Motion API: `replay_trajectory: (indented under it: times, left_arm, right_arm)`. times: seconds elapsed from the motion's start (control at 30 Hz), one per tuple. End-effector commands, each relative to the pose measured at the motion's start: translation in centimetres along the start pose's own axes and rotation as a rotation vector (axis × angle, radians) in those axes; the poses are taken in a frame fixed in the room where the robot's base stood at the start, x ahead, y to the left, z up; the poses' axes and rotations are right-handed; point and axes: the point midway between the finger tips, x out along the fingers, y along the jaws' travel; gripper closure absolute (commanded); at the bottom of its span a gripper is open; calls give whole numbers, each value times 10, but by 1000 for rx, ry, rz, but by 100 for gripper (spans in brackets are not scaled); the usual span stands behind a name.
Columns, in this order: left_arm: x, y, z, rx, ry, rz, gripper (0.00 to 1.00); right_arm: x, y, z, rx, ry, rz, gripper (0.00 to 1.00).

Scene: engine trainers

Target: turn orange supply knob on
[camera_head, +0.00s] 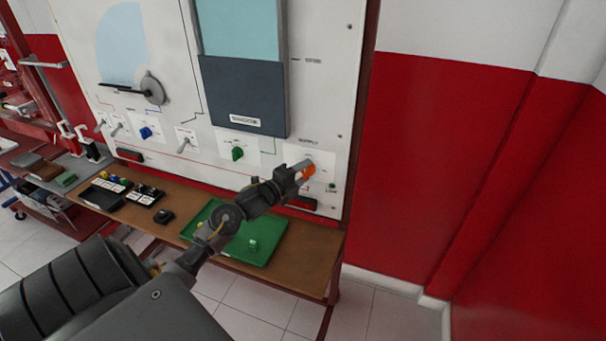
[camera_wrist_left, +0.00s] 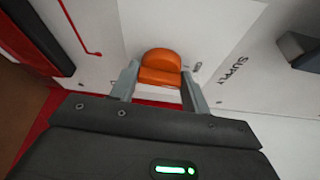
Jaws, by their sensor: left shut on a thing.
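The orange supply knob (camera_head: 309,172) is on the white panel (camera_head: 325,100) at its lower right, beside a small label. In the left wrist view the orange knob (camera_wrist_left: 160,68) sits between the two fingers, near the printed word SUPPLY. My left gripper (camera_head: 302,169) is at the panel, shut on the knob; it also shows in the left wrist view (camera_wrist_left: 160,88). The fingers partly hide the knob in the head view. The knob's pointer position is hard to read. My right gripper is not in view.
A green knob (camera_head: 237,154), a blue knob (camera_head: 146,133) and toggle switches are on the panel to the left. A brown shelf (camera_head: 300,272) below holds a green tray (camera_head: 272,252) and black parts. A red wall (camera_head: 440,160) stands at right.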

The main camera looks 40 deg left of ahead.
Motion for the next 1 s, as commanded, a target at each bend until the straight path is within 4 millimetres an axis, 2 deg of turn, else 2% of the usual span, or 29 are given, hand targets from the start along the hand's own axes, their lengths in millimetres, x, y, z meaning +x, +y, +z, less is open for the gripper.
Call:
replay_trajectory:
  times: [0.57, 1.0]
  left_arm:
    - [0, -2, -1, 479, 2, 198, 76]
    - [1, -2, -2, 866, -1, 356, 76]
  right_arm:
    - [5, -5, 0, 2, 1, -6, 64]
    - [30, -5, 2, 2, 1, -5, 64]
